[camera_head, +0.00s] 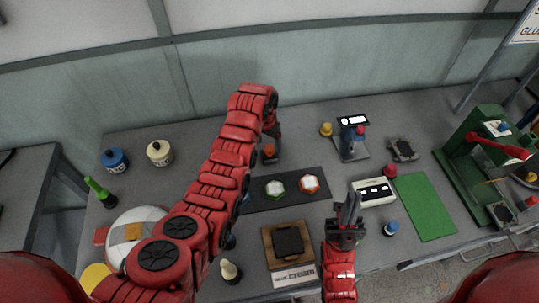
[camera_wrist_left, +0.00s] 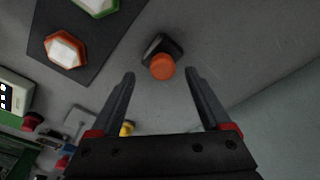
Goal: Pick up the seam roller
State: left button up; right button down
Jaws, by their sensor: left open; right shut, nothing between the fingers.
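An upright item with a round orange top and a dark base stands on the bench, seen in the left wrist view (camera_wrist_left: 162,66) and the head view (camera_head: 269,151). It may be the seam roller; its shape from above does not settle this. My left gripper (camera_wrist_left: 160,74) is open and points down at it. In the wrist view the orange top appears between the fingertips, with nothing gripped. In the head view my left gripper (camera_head: 271,138) is partly hidden by its own arm. My right gripper (camera_head: 349,208) is shut and empty, over the bench's front part.
A dark mat (camera_head: 310,200) with green and orange hexagonal pieces lies close in front. A wooden block (camera_head: 268,243), white device (camera_head: 373,192), green mat (camera_head: 425,208) and green press (camera_head: 475,150) stand rightward. Blue and cream jars stand at left. The wall is behind.

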aim_at(269, 148)
pick_arm(q)
jog(key=f+b, duration=0.1)
jog(key=f, duration=0.1)
jog(key=w+f+b, duration=0.1)
jog(key=f, duration=0.1)
jog(key=shift+d+f+b, duration=0.1)
jog(key=shift+b, duration=0.2)
jog(key=shift+w+f, duration=0.1)
jog(key=shift+f, duration=0.25)
jog(key=shift+r, duration=0.1)
jog(key=shift+c, duration=0.3)
jog(key=shift+c, duration=1.3)
grip_shut()
